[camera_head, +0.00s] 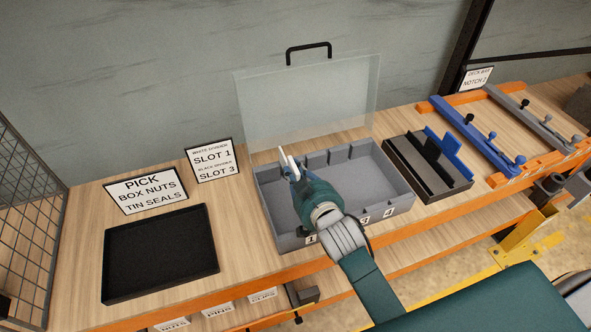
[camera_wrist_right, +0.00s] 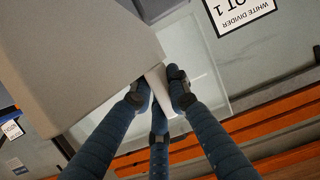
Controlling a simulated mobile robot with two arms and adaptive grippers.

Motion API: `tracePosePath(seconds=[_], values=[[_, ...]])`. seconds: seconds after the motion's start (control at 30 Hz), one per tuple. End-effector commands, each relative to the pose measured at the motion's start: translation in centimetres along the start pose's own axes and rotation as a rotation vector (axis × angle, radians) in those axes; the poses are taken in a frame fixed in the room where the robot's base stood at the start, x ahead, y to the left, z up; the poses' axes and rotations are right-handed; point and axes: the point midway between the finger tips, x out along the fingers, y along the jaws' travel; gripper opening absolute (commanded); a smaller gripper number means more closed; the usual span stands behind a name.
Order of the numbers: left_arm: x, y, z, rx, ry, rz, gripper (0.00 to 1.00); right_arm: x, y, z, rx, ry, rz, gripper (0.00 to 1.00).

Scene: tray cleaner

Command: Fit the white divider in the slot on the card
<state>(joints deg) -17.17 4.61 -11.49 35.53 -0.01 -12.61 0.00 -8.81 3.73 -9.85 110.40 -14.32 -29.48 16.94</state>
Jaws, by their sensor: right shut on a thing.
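My right gripper (camera_head: 297,180) is shut on the white divider (camera_head: 285,160), over the left end of the grey box (camera_head: 375,172). The divider's edge also shows between the fingers in the right wrist view (camera_wrist_right: 157,82); the fingers hide the rest. The box is open, with a clear lid raised behind it, slots along its back wall and number labels on its front. I cannot tell whether the divider touches a slot. The card (camera_head: 212,160) reads white divider slot 1, black divider slot 3. It is upside down in the right wrist view (camera_wrist_right: 238,12). My left gripper is not in view.
The clear lid (camera_head: 310,100) stands upright behind the box. A dark rack (camera_head: 405,160) holding black and blue pieces is to its right, then blue and grey rails (camera_head: 475,135). A black tray (camera_head: 160,252) and a pick card (camera_head: 146,190) are at left. A wire mesh (camera_head: 30,190) borders the left.

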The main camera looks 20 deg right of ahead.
Motion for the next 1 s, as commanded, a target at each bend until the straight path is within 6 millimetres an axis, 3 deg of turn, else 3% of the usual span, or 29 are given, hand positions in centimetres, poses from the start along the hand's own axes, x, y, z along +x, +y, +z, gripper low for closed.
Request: tracePosePath(seconds=[1.0], values=[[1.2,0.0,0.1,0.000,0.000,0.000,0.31,0.5,0.0,1.6,0.000,0.002,0.000,0.00]])
